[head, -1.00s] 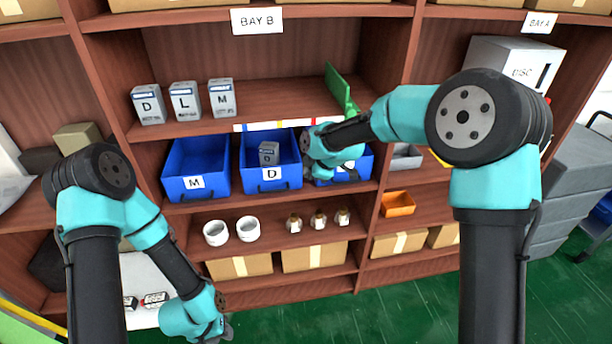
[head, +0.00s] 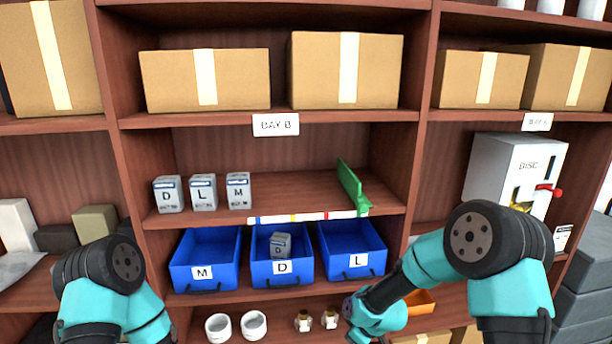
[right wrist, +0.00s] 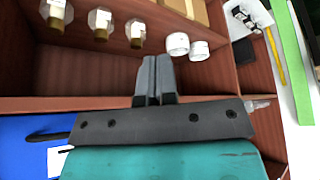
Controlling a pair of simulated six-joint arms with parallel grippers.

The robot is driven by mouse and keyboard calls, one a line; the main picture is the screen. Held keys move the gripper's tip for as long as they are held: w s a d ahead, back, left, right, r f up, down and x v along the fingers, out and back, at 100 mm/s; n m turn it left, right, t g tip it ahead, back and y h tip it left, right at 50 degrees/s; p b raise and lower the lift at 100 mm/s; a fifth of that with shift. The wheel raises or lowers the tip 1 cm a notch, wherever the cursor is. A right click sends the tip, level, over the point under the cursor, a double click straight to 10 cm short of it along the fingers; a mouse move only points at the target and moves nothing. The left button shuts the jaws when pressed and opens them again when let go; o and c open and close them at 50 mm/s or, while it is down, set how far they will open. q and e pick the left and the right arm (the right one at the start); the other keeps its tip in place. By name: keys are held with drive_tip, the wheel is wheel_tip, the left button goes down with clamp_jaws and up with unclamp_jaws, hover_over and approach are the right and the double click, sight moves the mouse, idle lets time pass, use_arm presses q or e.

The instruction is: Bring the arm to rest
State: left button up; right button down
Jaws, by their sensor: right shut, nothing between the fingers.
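My right gripper (head: 352,312) is low in front of the shelf, right of the small bottles and below the blue bin marked L (head: 350,248). In the right wrist view its fingers (right wrist: 154,82) are shut together with nothing between them. My left arm (head: 110,280) shows at the lower left of the head view; its gripper is out of the frame. A grey box marked D (head: 280,243) sits in the middle blue bin (head: 258,268), which is marked D. The blue bin marked M (head: 190,278) and the L bin look empty.
Boxes D (head: 168,194), L (head: 203,192) and M (head: 238,190) stand on the shelf above, with a green divider (head: 350,186) to their right. White cups (head: 253,325) and small bottles (head: 303,321) stand below the bins. An orange bin (head: 420,303) is behind my right arm.

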drive_tip(key=s+d+f+m+g, duration=0.1)
drive_tip(key=s+d+f+m, duration=0.2)
drive_tip(key=s, duration=0.5)
drive_tip(key=s+d+f+m+g, duration=0.1)
drive_tip(key=s+d+f+m, duration=0.2)
drive_tip(key=s+f+m, duration=0.2)
drive_tip(key=s+d+f+m, duration=0.3)
drive_tip(key=s+f, duration=0.3)
drive_tip(key=s, duration=0.5)
drive_tip(key=shift+m+g+h, duration=0.3)
drive_tip(key=shift+m+g, duration=0.1)
drive_tip(key=shift+m, duration=0.2)
